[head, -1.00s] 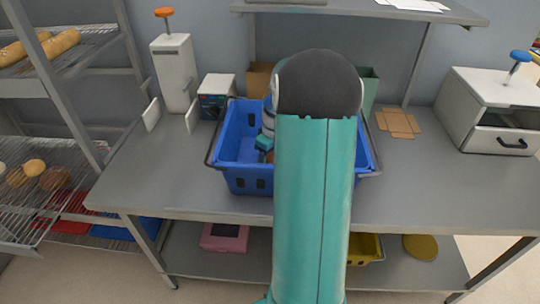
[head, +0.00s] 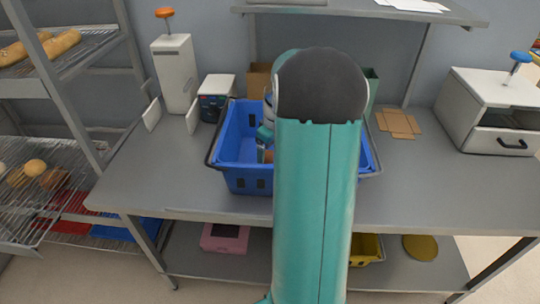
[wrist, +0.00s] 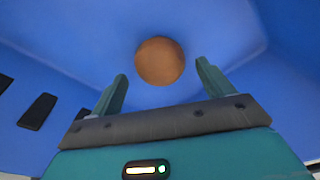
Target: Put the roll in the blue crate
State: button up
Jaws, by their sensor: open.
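The blue crate (head: 248,185) stands on the grey table, its right part hidden behind my arm in the head view. In the wrist view its blue inside (wrist: 60,70) fills the picture. A round brown roll (wrist: 160,61) lies in the crate, ahead of my gripper and apart from both fingers. My gripper (wrist: 160,80) is open and empty, with a finger on each side of the gap. In the head view the gripper is low inside the crate, mostly hidden by my arm.
A white press with an orange knob (head: 175,75) and a small dark-fronted box (head: 216,98) stand left of the crate. Flat brown cardboard (head: 398,124) and a white machine with a blue knob (head: 492,108) are to the right. Racks with bread (head: 60,42) stand far left.

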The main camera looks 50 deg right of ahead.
notch_tip(320, 180, up, 9)
jog(key=s, duration=0.1)
